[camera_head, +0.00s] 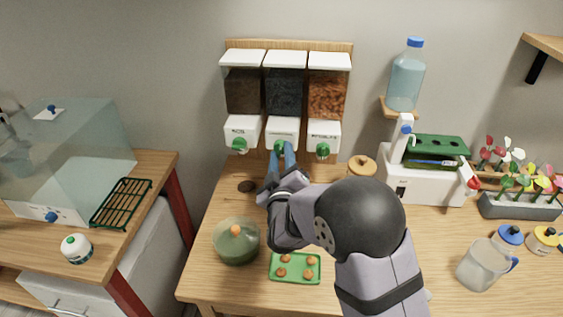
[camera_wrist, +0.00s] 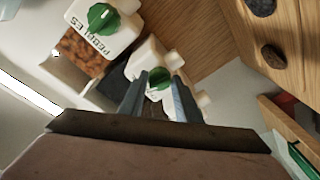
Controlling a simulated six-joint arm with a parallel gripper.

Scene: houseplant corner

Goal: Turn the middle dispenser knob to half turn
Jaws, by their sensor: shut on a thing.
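The dispenser hangs on the wall with three clear bins over white fronts, each with a green knob. The middle knob (camera_head: 280,147) is partly hidden by my gripper (camera_head: 282,158) in the head view. In the wrist view the middle knob (camera_wrist: 159,79) sits between my gripper's two blue-grey fingers (camera_wrist: 160,82), which are shut on it. The left knob (camera_head: 239,145) and the right knob (camera_head: 323,150) stand free. The right knob also shows in the wrist view (camera_wrist: 103,17), above the lettering on its front. The middle knob's exact angle is hard to tell.
Below on the wooden table are a green-filled glass jar (camera_head: 236,243), a green tray (camera_head: 295,267) with small brown pieces, and a wooden-lidded pot (camera_head: 361,167). A white planter unit (camera_head: 425,185) stands right. A clear tank (camera_head: 75,155) is at left.

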